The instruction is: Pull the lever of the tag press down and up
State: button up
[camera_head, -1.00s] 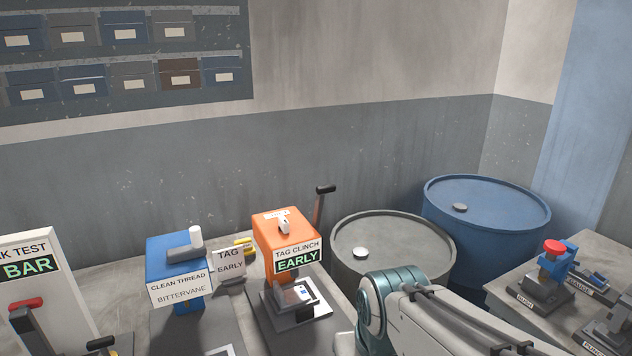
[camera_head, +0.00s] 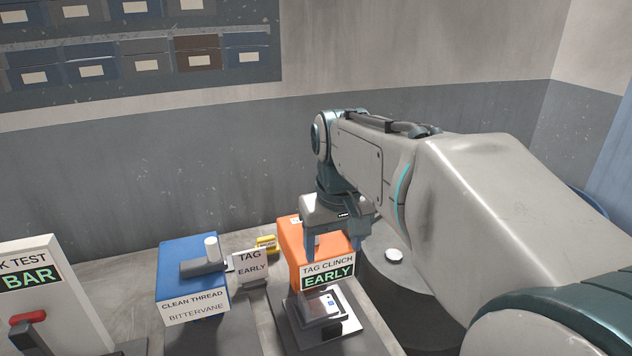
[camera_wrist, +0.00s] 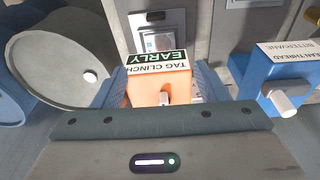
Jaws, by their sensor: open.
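The orange tag press (camera_head: 290,243) stands on a grey base, with a "TAG CLINCH" label and a green "EARLY" sign on its front. It also shows in the wrist view (camera_wrist: 160,82), with a small pale piece on top. A pale plate with a tag (camera_head: 320,303) sits in front of it. My gripper (camera_head: 334,238) is open and points down over the press top. In the wrist view its two fingers stand on either side of the orange housing, apart from each other. The black-handled side lever is hidden now; I cannot tell whether a finger touches it.
The blue "CLEAN THREAD" unit (camera_head: 193,272) stands left of the press, with a "TAG EARLY" sign (camera_head: 252,266) between them. A white test panel (camera_head: 38,300) is further left. A grey drum (camera_wrist: 62,62) stands close beside the press. The wall rises behind the bench.

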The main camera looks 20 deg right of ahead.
jog(key=w+d+r+g+p, duration=0.1)
jog(key=w+d+r, duration=0.4)
jog(key=r, duration=0.2)
jog(key=w+d+r+g+p, duration=0.1)
jog(key=w+d+r+p, duration=0.1)
jog(key=w+d+r, duration=0.4)
jog(key=f, duration=0.4)
jog(key=s+f+b, duration=0.1)
jog(key=f, duration=0.7)
jog(key=shift+s+a+f, duration=0.2)
jog(key=shift+a+f, duration=0.1)
jog(key=shift+a, duration=0.05)
